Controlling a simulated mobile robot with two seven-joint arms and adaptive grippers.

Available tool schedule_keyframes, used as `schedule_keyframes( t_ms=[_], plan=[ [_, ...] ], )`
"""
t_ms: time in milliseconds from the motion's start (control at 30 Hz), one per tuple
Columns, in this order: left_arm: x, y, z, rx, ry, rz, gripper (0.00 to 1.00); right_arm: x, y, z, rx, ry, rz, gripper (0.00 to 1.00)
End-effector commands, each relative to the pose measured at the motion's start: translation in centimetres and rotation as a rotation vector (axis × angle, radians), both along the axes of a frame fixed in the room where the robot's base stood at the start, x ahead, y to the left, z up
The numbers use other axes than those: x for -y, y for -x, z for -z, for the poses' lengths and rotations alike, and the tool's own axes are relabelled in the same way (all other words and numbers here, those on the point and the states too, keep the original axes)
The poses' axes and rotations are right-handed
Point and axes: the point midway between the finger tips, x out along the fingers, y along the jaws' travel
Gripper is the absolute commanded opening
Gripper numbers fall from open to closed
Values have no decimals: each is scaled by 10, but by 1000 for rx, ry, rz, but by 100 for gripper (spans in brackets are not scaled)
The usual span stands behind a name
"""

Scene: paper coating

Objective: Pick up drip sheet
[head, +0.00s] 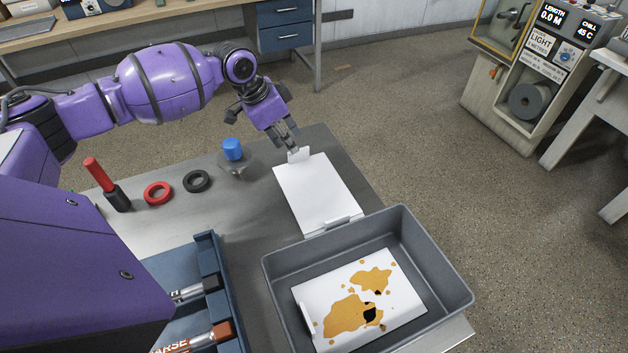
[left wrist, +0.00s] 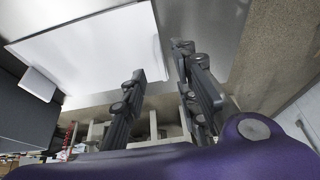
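A clean white sheet (head: 315,195) with a small upright tab at each end lies on the grey table, beside a grey tray (head: 270,268). A second white sheet (head: 395,290), stained orange and black, lies inside the tray. My left gripper (head: 294,150) is at the far tab (head: 300,156) of the clean sheet. In the left wrist view its fingers (left wrist: 160,65) are apart, near the clean sheet's edge (left wrist: 90,55). I cannot tell whether the far tab lies between them. The other tab (left wrist: 38,84) shows at left there. My right gripper is not in view.
A blue-topped piece (head: 232,149), a black ring (head: 197,181), a red ring (head: 158,193) and a red-handled tool (head: 100,175) stand left of the clean sheet. A blue tool holder (head: 222,275) is left of the tray. Open floor lies to the right.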

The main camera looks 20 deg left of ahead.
Motion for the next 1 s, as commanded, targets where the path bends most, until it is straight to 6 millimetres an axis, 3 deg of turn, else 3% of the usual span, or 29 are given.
schedule_keyframes(
  t_ms=[300,600,800,1000],
  plan=[
    [12,-14,39,1,0,-1,28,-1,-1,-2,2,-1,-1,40],
    [13,-15,44,2,-1,-1,28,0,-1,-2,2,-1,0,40],
    [13,-15,44,2,-1,-1,2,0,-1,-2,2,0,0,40],
    [13,-15,43,3,0,-1,0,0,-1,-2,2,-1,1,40]
  ],
)
